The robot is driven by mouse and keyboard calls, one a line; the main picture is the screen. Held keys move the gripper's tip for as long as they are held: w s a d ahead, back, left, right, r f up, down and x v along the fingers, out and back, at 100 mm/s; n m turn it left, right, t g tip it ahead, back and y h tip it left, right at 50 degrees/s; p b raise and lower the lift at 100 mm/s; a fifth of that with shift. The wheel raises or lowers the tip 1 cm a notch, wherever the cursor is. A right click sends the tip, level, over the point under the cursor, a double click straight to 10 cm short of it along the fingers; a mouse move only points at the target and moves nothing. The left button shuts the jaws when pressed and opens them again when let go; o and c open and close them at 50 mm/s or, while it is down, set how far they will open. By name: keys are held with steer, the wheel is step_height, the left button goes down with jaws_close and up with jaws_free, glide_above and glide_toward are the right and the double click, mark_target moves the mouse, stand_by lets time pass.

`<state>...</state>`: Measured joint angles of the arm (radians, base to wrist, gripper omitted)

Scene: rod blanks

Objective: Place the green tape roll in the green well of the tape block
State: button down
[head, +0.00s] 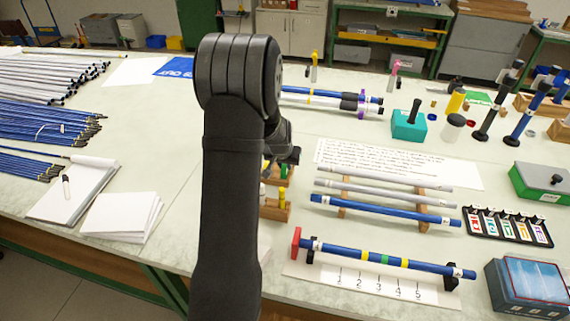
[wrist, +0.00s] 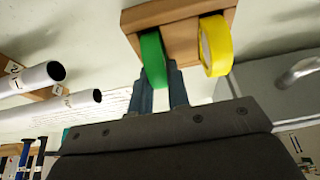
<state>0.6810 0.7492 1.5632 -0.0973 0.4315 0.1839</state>
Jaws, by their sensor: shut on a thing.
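The green tape roll (wrist: 153,58) shows in the wrist view, at the tips of my gripper (wrist: 165,72), whose two blue-grey fingers are shut on it. Just behind it is the wooden tape block (wrist: 172,14). The roll overlaps the block's edge in the picture, and I cannot tell whether it sits in a well. A yellow tape roll (wrist: 216,46) stands upright at the block to the right. In the head view my arm hides the gripper's fingers and most of the area around them.
In the head view, blue and grey rods (head: 385,208) lie on wooden supports to the right. A numbered rod fixture (head: 375,285) stands in front, and a black card rack (head: 508,228) is farther right. Blue rod bundles (head: 45,130) and paper pads (head: 75,190) lie on the left.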

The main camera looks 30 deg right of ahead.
steer(key=c, duration=1.4)
jaws_free()
steer(key=shift+o, duration=0.2)
steer(key=shift+s+a+r, duration=0.1)
steer(key=shift+r, duration=0.45)
steer(key=v, duration=1.1)
steer(key=shift+f, duration=0.1)
